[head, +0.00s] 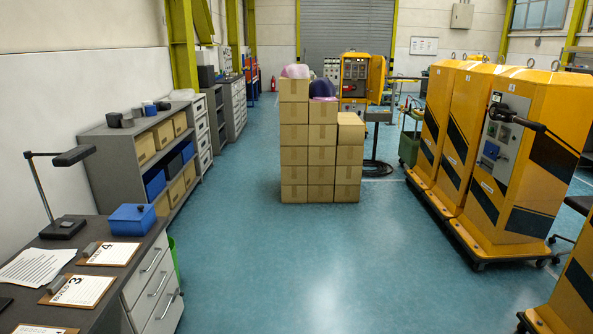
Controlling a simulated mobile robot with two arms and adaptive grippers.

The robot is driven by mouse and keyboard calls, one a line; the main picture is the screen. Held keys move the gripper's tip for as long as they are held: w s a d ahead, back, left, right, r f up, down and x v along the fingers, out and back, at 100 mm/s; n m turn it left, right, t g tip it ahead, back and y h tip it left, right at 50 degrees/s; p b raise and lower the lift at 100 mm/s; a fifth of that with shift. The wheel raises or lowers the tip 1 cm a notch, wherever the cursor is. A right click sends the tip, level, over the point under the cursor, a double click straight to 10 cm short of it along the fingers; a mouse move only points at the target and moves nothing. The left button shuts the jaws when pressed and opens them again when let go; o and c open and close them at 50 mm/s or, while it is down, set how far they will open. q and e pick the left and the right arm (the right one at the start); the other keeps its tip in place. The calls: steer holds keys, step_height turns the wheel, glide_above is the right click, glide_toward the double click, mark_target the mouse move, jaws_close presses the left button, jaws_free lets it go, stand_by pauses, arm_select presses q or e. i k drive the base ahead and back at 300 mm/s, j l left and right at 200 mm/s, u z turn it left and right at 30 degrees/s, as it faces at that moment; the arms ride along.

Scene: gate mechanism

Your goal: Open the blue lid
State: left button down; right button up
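A blue box (132,219) stands on the grey desk (150,243) at the lower left, near the desk's far right corner. Its flat blue top looks closed; I cannot make out a seam or latch at this size. Neither of my grippers is in the head view.
Clipboards (108,254), papers and a black lamp (64,226) lie or stand around the box. A grey shelf (95,150) with bins is behind. Stacked cartons (320,160) stand mid-room; yellow machines (515,140) stand right. The blue floor between is clear.

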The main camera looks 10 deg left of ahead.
mark_target(127, 211)
steer(key=i+j+u, duration=0.1)
steer(key=i+u, duration=0.2)
steer(key=i, duration=0.3)
steer(key=i+u, duration=0.25)
steer(key=i, duration=0.3)
steer(key=i+l+u, duration=0.3)
steer(key=i, duration=0.25)
steer(key=i+j+u, duration=0.15)
steer(key=i+u, duration=0.8)
steer(key=k+l, duration=0.05)
steer(key=k, duration=0.05)
